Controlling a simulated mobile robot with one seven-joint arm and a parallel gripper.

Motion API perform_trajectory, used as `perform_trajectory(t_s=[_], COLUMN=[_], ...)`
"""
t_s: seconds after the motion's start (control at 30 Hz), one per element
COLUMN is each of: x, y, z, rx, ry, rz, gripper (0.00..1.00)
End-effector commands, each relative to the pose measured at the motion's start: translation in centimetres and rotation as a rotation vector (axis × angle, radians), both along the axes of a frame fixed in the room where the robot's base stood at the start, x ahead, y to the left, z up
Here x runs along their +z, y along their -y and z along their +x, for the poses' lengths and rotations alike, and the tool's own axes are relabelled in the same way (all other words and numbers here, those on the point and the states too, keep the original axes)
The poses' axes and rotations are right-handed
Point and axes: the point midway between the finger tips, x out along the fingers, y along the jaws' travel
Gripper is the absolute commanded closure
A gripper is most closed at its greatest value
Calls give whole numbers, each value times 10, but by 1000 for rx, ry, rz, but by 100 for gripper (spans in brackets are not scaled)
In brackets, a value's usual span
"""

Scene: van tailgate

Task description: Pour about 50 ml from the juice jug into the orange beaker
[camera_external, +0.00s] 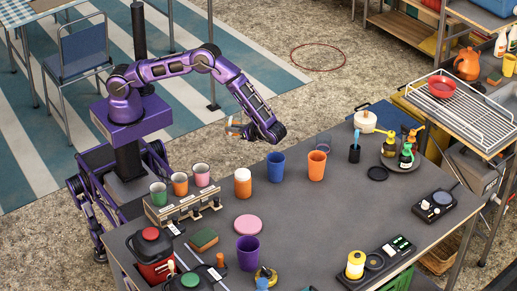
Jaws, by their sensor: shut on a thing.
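My gripper (240,128) is above the far left edge of the grey table, with its end toward the left. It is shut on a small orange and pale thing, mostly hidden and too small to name. An orange beaker (317,166) stands upright on the table, right of a blue one (276,167), and my gripper is apart from it. A smaller orange cup (180,185) stands in a rack at the left. An orange jug (467,64) stands on the right-hand side shelf. I cannot tell which vessel is the juice jug.
An orange jar with a white top (243,183) stands left of the blue beaker. A pink disc (248,225) and a purple beaker (248,253) are nearer the front. Bottles on a tray (387,163) stand at the back right. The table's middle right is clear.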

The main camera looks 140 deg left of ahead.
Motion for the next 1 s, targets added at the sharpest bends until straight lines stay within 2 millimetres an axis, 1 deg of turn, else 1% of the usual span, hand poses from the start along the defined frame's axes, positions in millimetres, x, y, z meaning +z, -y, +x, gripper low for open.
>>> perform_trajectory(t_s=[0.03,0.1,0.3,0.4,0.57,0.73,0.87,1.0], x=[-1,-2,-1,-1,0,2,5,12], y=[1,6,14,16,17,18,16,11], z=[1,3,13,17,22,28,37,51], rx=[92,211,473,560,645,767,920,1143], ry=[0,-1,1,0,1,2,1,2], rz=[0,1,-1,1,2,-2,-1,0], gripper=[100,100,100,100,100,100,100,100])
